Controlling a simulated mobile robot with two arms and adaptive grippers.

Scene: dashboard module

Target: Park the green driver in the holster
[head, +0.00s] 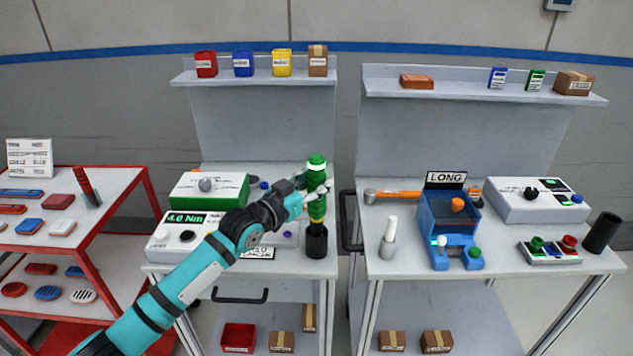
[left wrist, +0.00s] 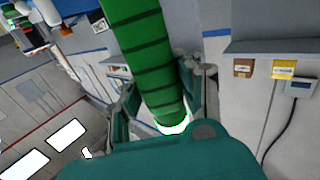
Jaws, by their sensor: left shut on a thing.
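The green driver (head: 316,178) stands upright at the right front of the left bench. My left gripper (head: 318,193) is shut around its body. The driver's lower part has a yellowish band, and its bottom end is at the mouth of the black cup-shaped holster (head: 316,242). I cannot tell how deep the tip is inside. In the left wrist view the ringed green driver (left wrist: 148,60) runs between the fingers (left wrist: 165,105). The holster does not show clearly in the left wrist view. My right gripper is not in view.
A torque box (head: 187,236) reading 4.0 Nm and a green-sided box (head: 209,190) stand left of the holster. The right bench holds a blue fixture (head: 438,215) labelled LONG, a white-topped cylinder (head: 389,240) and a dark cylinder (head: 603,232). A red parts rack (head: 120,178) is at left.

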